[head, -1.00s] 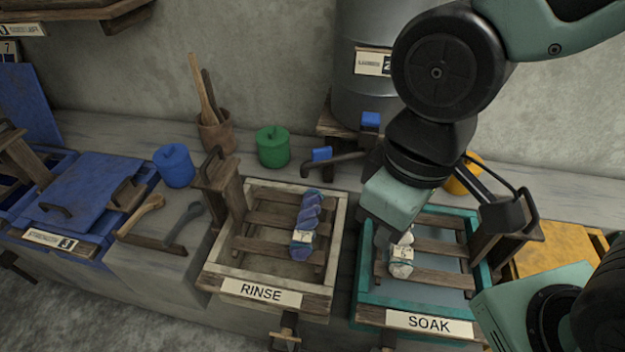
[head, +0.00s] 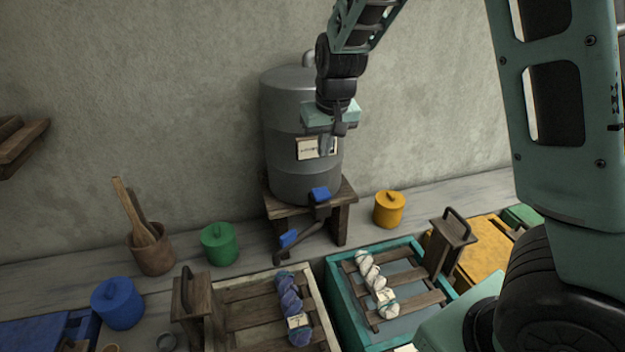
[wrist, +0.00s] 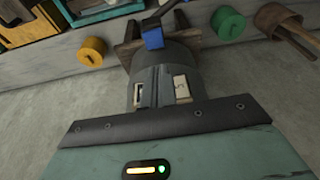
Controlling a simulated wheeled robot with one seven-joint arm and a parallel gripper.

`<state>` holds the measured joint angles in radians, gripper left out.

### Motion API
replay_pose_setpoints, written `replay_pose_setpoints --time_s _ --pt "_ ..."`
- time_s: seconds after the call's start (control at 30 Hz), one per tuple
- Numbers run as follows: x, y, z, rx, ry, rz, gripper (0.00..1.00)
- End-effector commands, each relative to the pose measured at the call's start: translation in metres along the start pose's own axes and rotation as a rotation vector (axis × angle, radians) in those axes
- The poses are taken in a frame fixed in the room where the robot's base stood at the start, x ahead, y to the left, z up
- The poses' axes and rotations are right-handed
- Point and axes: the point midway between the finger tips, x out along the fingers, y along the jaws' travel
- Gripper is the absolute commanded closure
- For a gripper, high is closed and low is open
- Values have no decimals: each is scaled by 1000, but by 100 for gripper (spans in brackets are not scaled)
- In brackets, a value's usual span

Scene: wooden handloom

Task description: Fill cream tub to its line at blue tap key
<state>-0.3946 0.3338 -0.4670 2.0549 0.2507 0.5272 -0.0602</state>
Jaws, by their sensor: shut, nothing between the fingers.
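The cream-rimmed tub (head: 318,300) stands at the bottom of the head view, cut off by the frame; its fill line cannot be made out. A blue-purple skein with a tag (head: 290,308) lies on its slats. A grey barrel (head: 283,115) stands behind on a wooden stand. One blue key (head: 319,194) is at the barrel's tap, and another blue block (head: 289,238) sits on the dark spout (head: 306,236), which points toward the cream tub. My gripper (head: 325,148) is shut and empty, in front of the barrel's label, above the blue key. The wrist view also shows a blue key (wrist: 153,38).
A teal tub (head: 342,305) with a white skein (head: 376,283) stands right of the cream tub. A green pot (head: 220,244), yellow pot (head: 389,209), blue pot (head: 117,304) and tool cup (head: 151,250) stand around the barrel. Wall space above is clear.

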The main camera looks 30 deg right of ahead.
Motion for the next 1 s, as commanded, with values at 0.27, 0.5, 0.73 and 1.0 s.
replay_pose_setpoints --time_s 0.27,0.5,0.73,1.0 --pt "-1 15 -13 28 18 24 100" --pt "1 15 -12 27 17 24 100" --pt "29 16 -12 29 12 26 100" --pt "84 18 -13 30 12 25 100"
